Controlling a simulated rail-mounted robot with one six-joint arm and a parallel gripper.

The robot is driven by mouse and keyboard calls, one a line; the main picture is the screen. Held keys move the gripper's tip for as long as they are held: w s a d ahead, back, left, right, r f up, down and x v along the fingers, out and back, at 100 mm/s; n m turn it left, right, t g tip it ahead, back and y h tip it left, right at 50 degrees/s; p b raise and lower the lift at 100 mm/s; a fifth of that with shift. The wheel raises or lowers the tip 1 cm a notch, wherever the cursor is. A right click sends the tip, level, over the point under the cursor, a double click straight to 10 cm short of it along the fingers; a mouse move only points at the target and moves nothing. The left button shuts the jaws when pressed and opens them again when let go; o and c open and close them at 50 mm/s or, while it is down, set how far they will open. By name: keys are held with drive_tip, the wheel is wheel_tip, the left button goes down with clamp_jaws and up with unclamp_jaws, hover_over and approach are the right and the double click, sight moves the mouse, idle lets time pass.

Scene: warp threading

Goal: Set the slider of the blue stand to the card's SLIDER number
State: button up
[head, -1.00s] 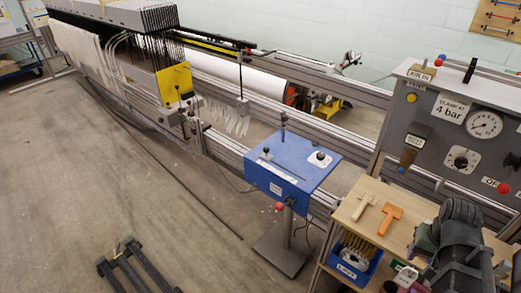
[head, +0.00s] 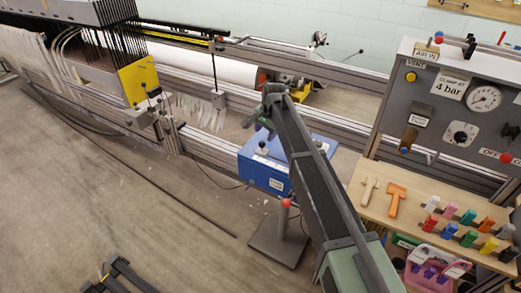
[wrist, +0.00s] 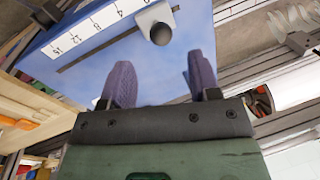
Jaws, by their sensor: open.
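The blue stand (head: 262,175) stands beside the rail in the head view, partly hidden behind my arm. In the wrist view its blue top (wrist: 100,65) fills the upper left. A white scale (wrist: 85,35) there carries numbers falling from 16 towards 0, beside a dark slot. The slider's dark round knob (wrist: 161,33) on a grey block sits at the low end, near the 0. My gripper (wrist: 160,70) is open, with its two purple fingers apart and the knob beyond the gap between them. It also shows above the stand in the head view (head: 270,108). I cannot make out the card.
A grey panel (head: 437,110) with a gauge stands at the right. A wooden bench (head: 385,225) below it holds an orange tool (head: 396,198) and several coloured pieces. Metal rails run behind the stand. The floor at left is mostly clear.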

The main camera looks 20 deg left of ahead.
sight(263, 142)
drive_tip(key=f+b, duration=0.2)
drive_tip(key=a+f+b, duration=0.1)
drive_tip(key=f+b, duration=0.1)
drive_tip(key=f, duration=0.1)
drive_tip(key=f+b, duration=0.2)
drive_tip(key=f, duration=0.1)
drive_tip(key=shift+w+a, duration=0.3)
drive_tip(key=shift+r, duration=0.2)
drive_tip(key=shift+d, duration=0.1)
clamp_jaws()
